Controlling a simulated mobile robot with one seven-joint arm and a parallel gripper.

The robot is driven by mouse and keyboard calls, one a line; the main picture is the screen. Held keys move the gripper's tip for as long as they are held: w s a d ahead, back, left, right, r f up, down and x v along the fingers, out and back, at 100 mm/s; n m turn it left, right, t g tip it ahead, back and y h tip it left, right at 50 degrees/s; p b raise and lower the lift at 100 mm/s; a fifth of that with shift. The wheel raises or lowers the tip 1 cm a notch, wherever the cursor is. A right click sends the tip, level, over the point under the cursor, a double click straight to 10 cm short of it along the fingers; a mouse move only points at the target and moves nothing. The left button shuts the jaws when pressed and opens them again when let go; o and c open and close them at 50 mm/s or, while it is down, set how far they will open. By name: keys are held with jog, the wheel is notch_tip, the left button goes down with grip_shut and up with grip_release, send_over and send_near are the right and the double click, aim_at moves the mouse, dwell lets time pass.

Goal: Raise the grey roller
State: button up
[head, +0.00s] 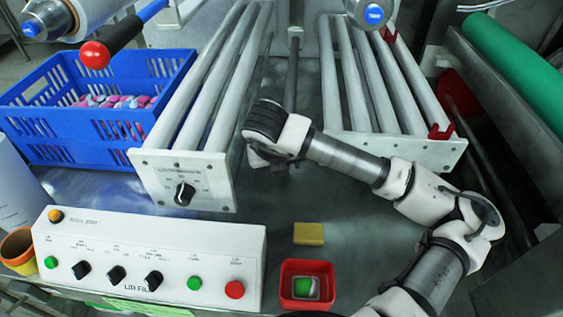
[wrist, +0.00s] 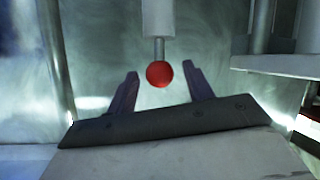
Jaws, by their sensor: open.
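Several light grey rollers run side by side in a left bank (head: 215,80) and a right bank (head: 375,80); a single darker bar (head: 291,75) lies between the banks. I cannot tell which one is the task's grey roller. In the wrist view, a red ball knob (wrist: 159,74) sits on the end of a thin metal rod below a pale cylinder (wrist: 158,17). My gripper (wrist: 159,70) is open, with the knob in view between its two fingers; whether they touch it is not clear. In the head view my fingers are hidden beyond my wrist, beside the left bank.
A blue crate (head: 60,150) with pink and white pieces stands left. A control panel (head: 150,240) with knobs and buttons is in front. A yellow block (head: 309,234) and a red tray (head: 287,275) lie right of it. A red-knobbed lever (head: 95,54) hangs above the crate.

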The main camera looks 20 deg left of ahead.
jog(key=shift+c, duration=0.4)
grip_shut()
jog(key=shift+r, duration=0.15)
